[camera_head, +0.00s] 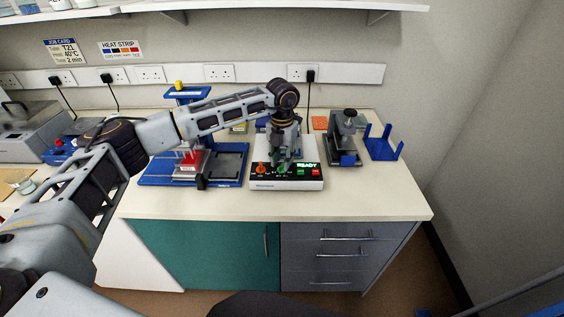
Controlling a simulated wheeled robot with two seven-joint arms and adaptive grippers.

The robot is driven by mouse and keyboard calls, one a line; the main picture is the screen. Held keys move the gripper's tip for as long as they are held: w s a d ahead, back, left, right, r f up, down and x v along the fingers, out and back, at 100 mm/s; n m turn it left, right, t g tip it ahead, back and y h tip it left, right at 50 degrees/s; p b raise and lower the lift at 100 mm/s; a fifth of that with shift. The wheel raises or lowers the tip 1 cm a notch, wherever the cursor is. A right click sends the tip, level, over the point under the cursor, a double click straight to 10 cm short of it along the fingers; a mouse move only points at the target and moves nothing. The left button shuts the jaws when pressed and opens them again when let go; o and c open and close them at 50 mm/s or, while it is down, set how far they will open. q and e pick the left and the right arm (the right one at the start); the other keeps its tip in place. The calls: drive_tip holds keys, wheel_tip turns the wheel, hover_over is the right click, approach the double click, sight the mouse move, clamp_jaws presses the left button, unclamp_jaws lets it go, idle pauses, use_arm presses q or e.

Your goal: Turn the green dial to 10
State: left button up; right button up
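A white device (262,184) with a black front panel stands near the front of the bench. Its display reads READY (307,165). An orange dial (261,169) is on the panel's left side. The green dial (283,169) is just to its right, with my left gripper (281,160) right above and behind it. The gripper points down at the dial. The fingers are small and dark here, so I cannot tell whether they touch the dial or are open or shut. The dial's setting is too small to read. My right gripper is not in view.
A blue-based rig (150,180) stands left of the device, under my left arm. A dark stand (343,150) and a blue holder (384,146) are to the right. Red and green buttons sit on the panel's right. The bench front right is clear (380,195).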

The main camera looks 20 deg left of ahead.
sight(282, 164)
use_arm(q)
wheel_tip(282, 164, up, 10)
drive_tip(key=shift+r, duration=0.15)
idle(0.4)
idle(0.3)
